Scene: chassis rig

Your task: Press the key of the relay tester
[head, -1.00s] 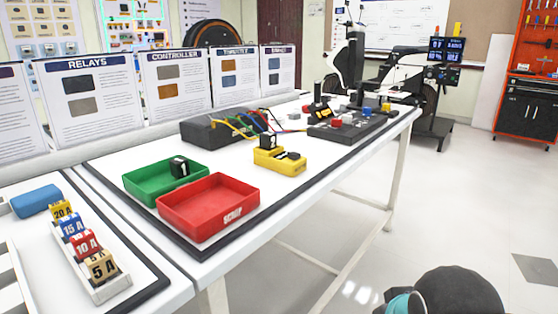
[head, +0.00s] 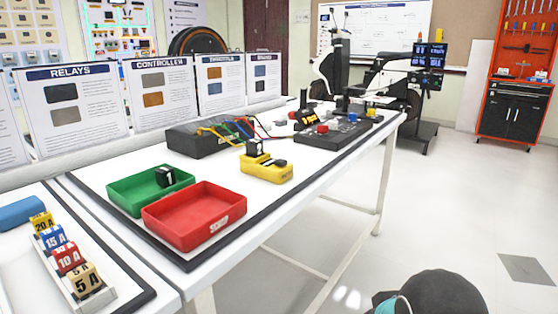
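The yellow relay tester (head: 266,171) stands on the white table in front of the black box with coloured wires. A black relay (head: 254,150) sits upright on its left part. A dark key or block (head: 277,163) shows on its right part. Another black relay (head: 165,177) stands in the green tray (head: 122,202). The red tray (head: 190,236) with a label on its front looks empty. My gripper is not clearly visible; only a dark rounded part of my own body shows at the bottom right.
A black box (head: 197,140) with wires and a dark board (head: 335,135) with coloured parts stand behind the tester. A rack of fuses (head: 68,258) is at the lower left. Upright information panels line the table's back. The floor on the right is clear.

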